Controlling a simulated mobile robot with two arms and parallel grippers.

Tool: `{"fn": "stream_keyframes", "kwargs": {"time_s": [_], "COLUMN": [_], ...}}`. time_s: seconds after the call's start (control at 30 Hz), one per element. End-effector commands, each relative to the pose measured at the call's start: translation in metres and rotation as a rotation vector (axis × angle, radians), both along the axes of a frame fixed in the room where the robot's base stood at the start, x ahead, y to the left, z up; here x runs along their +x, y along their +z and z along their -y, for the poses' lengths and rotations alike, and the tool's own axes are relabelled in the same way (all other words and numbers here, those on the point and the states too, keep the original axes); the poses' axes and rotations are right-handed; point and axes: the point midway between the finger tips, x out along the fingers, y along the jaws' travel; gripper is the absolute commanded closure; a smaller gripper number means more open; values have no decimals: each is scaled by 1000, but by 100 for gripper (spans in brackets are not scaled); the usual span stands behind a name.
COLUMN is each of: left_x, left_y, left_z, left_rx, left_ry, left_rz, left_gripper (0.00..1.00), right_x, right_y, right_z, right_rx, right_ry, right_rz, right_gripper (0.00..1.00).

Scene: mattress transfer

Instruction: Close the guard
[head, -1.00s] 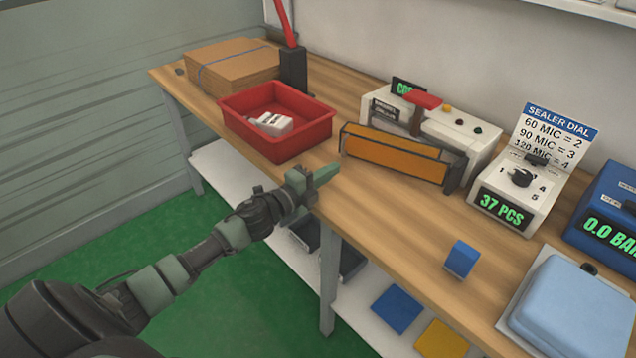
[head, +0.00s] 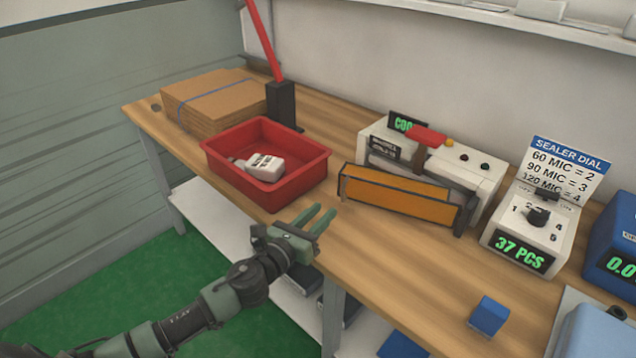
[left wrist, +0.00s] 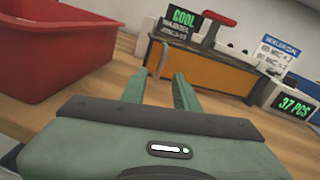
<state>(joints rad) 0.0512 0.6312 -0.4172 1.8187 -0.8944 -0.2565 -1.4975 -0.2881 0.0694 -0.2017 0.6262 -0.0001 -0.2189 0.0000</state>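The guard (head: 400,201) is an orange panel in a dark frame at the front of a white sealing machine (head: 485,178) with a red handle (head: 427,137). It leans out in front of the machine, and the orange panel also shows in the left wrist view (left wrist: 228,73). My left gripper (head: 318,217) is open and empty over the table's front edge, to the left of and in front of the guard, not touching it. In the left wrist view its two green fingers (left wrist: 158,88) stand apart and point toward the guard's left end. My right gripper is not in view.
A red bin (head: 310,170) holding a white item (head: 265,166) stands left of the guard. A dial box (head: 522,238) reading 37 PCS stands at the right. A blue block (head: 488,315) lies nearer the front edge. The wooden table (head: 390,270) is clear before the guard.

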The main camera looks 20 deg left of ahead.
Motion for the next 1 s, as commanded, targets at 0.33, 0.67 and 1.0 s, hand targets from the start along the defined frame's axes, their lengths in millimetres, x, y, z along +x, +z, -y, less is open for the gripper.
{"fn": "stream_keyframes", "kwargs": {"time_s": [0.33,0.67,1.0], "left_x": [23,69,76], "left_y": [5,3,3], "left_z": [16,26,28], "left_rx": [147,146,145], "left_ry": [3,3,1], "left_rz": [46,44,43], "left_gripper": [70,70,70], "right_x": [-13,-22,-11], "right_y": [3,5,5], "right_z": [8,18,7], "right_rx": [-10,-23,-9], "right_ry": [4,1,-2], "right_rz": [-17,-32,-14], "right_gripper": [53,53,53]}}
